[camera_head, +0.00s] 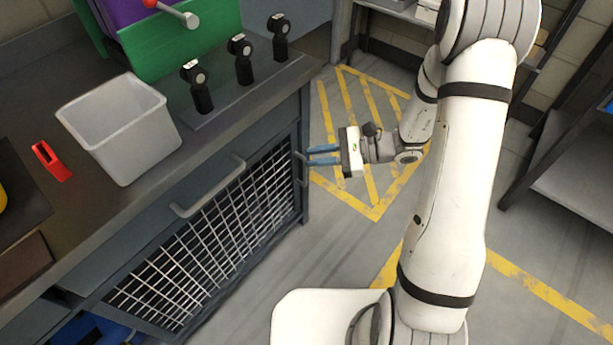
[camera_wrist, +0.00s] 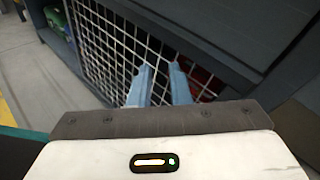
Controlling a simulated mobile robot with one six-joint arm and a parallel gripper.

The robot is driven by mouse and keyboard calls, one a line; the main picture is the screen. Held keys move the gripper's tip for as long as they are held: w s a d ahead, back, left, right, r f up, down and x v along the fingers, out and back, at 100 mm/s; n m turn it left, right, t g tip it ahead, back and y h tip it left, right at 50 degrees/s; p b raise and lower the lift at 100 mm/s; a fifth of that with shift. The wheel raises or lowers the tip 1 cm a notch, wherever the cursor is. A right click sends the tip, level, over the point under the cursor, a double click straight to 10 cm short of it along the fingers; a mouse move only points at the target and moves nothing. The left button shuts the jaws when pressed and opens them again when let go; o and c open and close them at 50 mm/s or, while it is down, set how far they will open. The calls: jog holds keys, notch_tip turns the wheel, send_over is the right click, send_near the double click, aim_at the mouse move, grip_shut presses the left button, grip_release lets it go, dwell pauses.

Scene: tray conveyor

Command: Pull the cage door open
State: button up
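The cage door (camera_head: 205,240) is a white wire-mesh panel in a dark frame under the counter, and it looks closed in the head view. A small upright handle (camera_head: 301,168) stands at its right edge. My gripper (camera_head: 309,155) has two blue fingers pointing left at that handle, with a gap between them. The tips are at or very close to the handle; I cannot tell whether they touch it. In the wrist view, my fingers (camera_wrist: 162,68) are apart in front of the mesh (camera_wrist: 118,45), and I see no handle between them.
A drawer handle (camera_head: 208,188) juts out above the mesh. The counter holds a white bin (camera_head: 120,130), a red item (camera_head: 52,160) and several black knobbed posts (camera_head: 242,60). The floor (camera_head: 325,240) in front of the door is clear, with yellow markings. A shelf (camera_head: 580,170) stands at right.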

jog(key=w+d+f+m+t+b, duration=0.2)
jog(key=w+f+m+t+b, duration=0.15)
jog(key=f, duration=0.55)
jog(key=w+d+f+m+t+b, duration=0.1)
jog(key=w+f+m+t+b, duration=0.3)
jog(key=f, duration=0.6)
jog(key=m, duration=0.1)
send_over(305, 184)
jog(key=shift+w+r+t+b, duration=0.3)
jog(key=shift+w+t+b, duration=0.05)
jog(key=shift+c, duration=0.3)
grip_shut()
